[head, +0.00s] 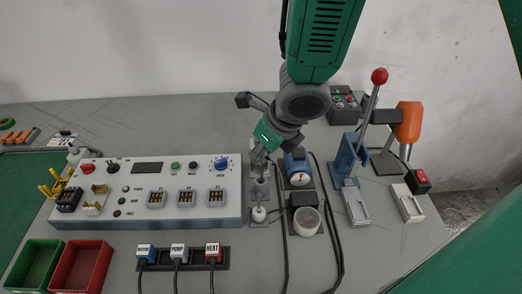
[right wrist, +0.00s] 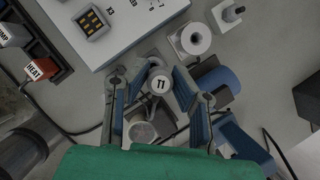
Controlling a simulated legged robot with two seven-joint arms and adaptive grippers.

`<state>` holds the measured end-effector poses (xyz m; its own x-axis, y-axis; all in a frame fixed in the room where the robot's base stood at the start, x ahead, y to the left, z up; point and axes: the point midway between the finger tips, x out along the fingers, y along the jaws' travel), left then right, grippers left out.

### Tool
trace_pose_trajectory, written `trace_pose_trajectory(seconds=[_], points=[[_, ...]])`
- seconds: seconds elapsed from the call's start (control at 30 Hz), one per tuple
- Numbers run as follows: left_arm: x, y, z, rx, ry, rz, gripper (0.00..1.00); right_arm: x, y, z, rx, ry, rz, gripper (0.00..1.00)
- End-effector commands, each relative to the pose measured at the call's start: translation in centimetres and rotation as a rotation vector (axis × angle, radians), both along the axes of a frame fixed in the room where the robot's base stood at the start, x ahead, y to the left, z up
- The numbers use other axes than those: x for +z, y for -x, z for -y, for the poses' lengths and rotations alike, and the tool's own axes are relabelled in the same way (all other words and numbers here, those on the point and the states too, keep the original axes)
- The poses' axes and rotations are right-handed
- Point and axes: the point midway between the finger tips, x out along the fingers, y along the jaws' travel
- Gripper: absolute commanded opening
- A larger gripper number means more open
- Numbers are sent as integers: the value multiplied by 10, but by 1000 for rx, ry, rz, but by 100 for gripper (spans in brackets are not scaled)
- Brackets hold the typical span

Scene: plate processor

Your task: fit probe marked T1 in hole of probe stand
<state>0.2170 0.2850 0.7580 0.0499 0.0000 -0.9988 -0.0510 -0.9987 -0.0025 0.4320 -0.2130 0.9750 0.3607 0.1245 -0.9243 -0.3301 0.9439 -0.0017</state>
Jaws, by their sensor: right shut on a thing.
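The probe marked T1 (right wrist: 160,84) shows its round white labelled end between the fingers of my right gripper (right wrist: 158,96) in the right wrist view. The gripper is shut on it. In the head view my right gripper (head: 261,162) points down just right of the control panel, and its fingers partly hide what is below. A white round piece with a dark hole (right wrist: 195,38), seemingly part of the probe stand, is beside and apart from the probe's labelled end. The probe's lower end is hidden, so I cannot tell whether it is in a hole. My left gripper is not in view.
The control panel (head: 150,213) is left of the gripper. A blue motor-like unit (head: 297,168) and a clear cup (head: 306,221) are close on the right, with black cables. A red-knobbed lever press (head: 352,155) stands further right. Red (head: 81,268) and green bins are front left.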

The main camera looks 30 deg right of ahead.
Motion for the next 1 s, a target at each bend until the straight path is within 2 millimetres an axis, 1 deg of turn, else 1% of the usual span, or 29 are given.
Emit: trace_pose_trajectory(seconds=[0.17,0.37,0.4,0.43,0.47,0.8,0.87,0.97,1.0], points=[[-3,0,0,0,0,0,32,-4,0,2,-1,-2,-1,0],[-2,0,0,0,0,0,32,-3,0,1,-1,1,-2,0],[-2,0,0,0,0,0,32,-3,0,1,-1,1,-2,31],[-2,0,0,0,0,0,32,-3,0,1,-1,1,-2,41],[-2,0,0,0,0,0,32,-3,0,1,-1,1,-2,45],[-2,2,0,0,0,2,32,-1,1,0,-2,-1,0,45],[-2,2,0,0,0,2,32,3,2,1,-3,-3,0,45],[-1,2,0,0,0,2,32,16,6,2,-3,-4,2,45],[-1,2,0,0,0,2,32,23,9,3,-3,-5,3,45]])
